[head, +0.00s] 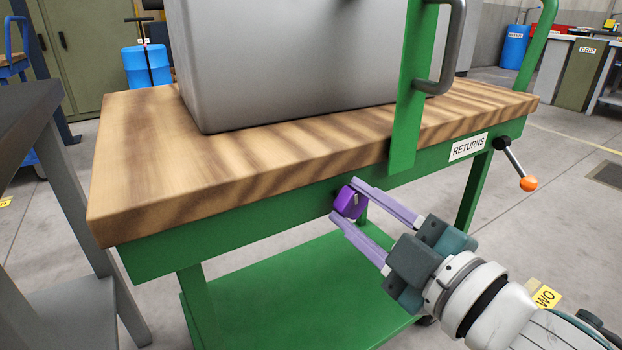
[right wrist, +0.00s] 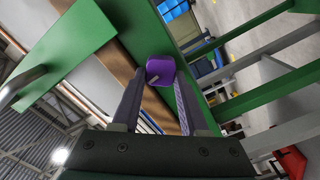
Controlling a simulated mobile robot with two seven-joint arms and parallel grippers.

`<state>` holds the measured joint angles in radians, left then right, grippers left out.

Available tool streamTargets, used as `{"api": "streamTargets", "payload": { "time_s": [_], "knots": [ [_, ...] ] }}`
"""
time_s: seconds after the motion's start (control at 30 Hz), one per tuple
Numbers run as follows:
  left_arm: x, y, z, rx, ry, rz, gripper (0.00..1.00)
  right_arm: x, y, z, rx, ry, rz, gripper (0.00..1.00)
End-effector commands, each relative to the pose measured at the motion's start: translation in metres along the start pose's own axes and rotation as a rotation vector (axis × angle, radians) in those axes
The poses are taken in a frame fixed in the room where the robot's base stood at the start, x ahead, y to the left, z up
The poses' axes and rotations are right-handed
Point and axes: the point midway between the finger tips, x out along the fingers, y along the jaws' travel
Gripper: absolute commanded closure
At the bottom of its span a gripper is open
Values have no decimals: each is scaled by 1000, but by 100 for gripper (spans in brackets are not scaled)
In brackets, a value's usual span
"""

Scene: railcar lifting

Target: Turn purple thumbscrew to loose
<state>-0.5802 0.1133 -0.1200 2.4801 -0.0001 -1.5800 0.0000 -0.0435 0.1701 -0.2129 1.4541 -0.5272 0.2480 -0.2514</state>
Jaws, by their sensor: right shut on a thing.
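The purple thumbscrew (head: 350,202) sits on the green front rail of the cart, below the wooden top. It shows a small pale mark on its face. My right gripper (head: 349,201) reaches in from the lower right, with one finger above the thumbscrew and one below, shut on it. In the right wrist view the thumbscrew (right wrist: 160,71) lies between the two fingertips (right wrist: 160,80). Parts of its sides are hidden by the fingers. My left gripper is not in either view.
A large grey box (head: 290,60) stands on the wooden top (head: 140,150). A green upright (head: 408,100) with a grey handle (head: 445,60) rises right of the thumbscrew. A lever with an orange knob (head: 528,183) juts out at the right end, near the RETURNS label (head: 468,147). A green lower shelf (head: 290,295) lies below.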

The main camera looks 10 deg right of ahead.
Motion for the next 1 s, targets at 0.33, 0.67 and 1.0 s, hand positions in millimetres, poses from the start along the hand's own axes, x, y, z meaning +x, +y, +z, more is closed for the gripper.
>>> {"api": "streamTargets", "payload": {
  "time_s": [0.33,0.67,1.0],
  "knots": [
    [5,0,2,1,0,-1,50,0,-3,1,-329,1,2,100],
    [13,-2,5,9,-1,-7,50,0,-5,2,-642,2,2,100],
    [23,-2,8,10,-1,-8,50,0,-7,4,-957,1,1,100]
  ]
}}
